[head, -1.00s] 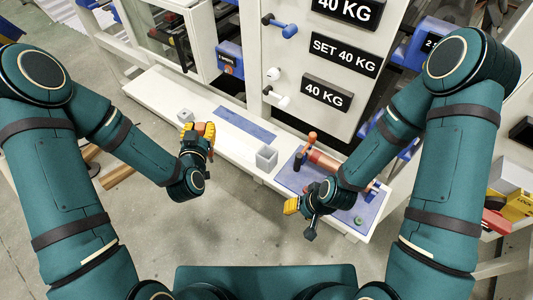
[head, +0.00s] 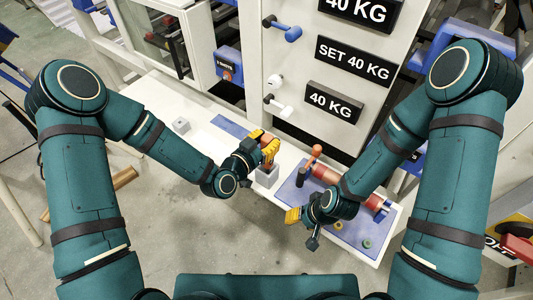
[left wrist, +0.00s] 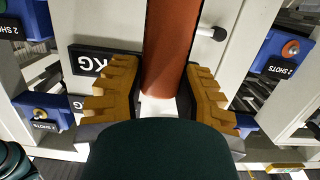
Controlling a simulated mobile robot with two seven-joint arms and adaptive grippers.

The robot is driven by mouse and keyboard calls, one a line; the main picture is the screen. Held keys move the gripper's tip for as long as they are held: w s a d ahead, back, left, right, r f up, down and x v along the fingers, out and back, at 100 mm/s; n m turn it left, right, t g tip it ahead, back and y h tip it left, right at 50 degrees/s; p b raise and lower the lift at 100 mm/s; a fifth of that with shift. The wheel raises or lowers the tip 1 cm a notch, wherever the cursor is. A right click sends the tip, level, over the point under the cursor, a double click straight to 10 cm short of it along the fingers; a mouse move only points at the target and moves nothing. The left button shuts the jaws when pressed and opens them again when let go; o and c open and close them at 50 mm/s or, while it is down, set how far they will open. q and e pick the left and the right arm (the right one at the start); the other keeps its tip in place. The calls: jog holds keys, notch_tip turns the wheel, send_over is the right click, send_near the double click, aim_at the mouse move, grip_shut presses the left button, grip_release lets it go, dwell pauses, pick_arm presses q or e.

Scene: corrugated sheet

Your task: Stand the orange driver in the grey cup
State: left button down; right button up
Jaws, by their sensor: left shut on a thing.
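The grey cup (head: 267,177) is a square, open-topped holder on the white bench. My left gripper (head: 268,150) is right over it, with yellow fingers. In the left wrist view the fingers (left wrist: 163,95) are shut on the orange driver (left wrist: 171,45), whose thick orange-red shaft lies between them. In the head view the driver is mostly hidden by the fingers, so I cannot tell whether its lower end is inside the cup. My right gripper (head: 293,215) is by the front edge of the blue mat, its fingers too small to tell open or shut.
The blue mat (head: 290,195) at the right holds a red cylinder (head: 325,175), an orange-topped dark-handled tool (head: 313,152) and small rings. A small grey block (head: 181,125) stands at the bench's left. A blue strip (head: 232,126) lies behind. A white cabinet rises at the back.

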pick_arm(q)
jog(key=shift+f+b, duration=0.4)
jog(key=shift+f, duration=1.55)
jog(key=shift+f+b, duration=0.25)
jog(key=shift+b, duration=0.05)
jog(key=c, duration=0.7)
grip_release()
jog(key=shift+c, duration=0.2)
jog(key=shift+r, duration=0.1)
